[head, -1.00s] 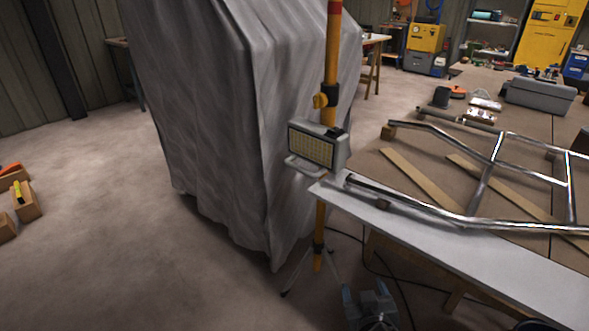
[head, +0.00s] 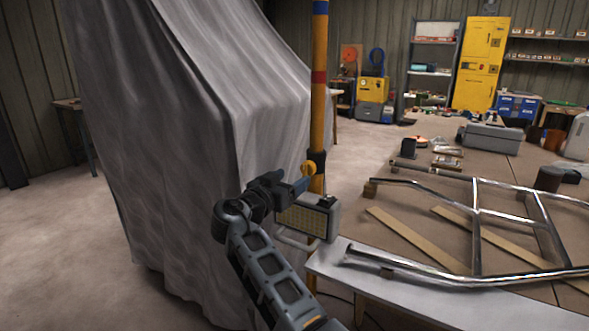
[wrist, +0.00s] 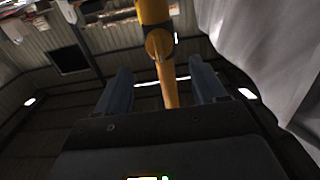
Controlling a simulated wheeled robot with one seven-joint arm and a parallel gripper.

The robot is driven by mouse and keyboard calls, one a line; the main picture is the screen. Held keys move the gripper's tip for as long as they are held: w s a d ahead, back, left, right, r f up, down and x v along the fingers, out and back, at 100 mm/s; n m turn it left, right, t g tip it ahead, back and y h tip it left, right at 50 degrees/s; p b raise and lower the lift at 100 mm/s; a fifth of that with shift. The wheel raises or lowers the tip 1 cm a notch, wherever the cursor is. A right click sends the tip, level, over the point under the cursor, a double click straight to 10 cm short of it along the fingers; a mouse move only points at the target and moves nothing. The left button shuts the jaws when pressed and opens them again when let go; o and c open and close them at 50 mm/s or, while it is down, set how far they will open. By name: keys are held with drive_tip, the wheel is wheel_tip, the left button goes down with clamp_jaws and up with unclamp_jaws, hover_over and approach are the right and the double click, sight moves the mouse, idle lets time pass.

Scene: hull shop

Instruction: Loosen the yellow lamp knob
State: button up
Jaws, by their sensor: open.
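The yellow lamp knob (head: 309,167) sits on a black collar on the yellow lamp pole (head: 319,110), above the work lamp (head: 305,217). My gripper (head: 302,187) is raised in front of the pole, close to the knob in the head view. In the wrist view the two dark fingers (wrist: 160,88) stand open with nothing between them but the view of the pole. The knob (wrist: 160,43) shows beyond the fingertips, roughly centred between them. I see no contact; the exact gap is unclear.
A grey draped cover (head: 190,130) stands just left of the pole and also fills the right of the wrist view (wrist: 265,55). A bench (head: 400,289) carrying a metal tube frame (head: 480,210) stands to the right. Open floor (head: 60,220) lies at the left.

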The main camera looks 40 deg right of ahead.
sight(304, 171)
drive_tip(key=shift+p+x, duration=0.7)
drive_tip(key=shift+x, duration=3.15)
drive_tip(key=c, duration=1)
drive_tip(key=shift+f, duration=0.1)
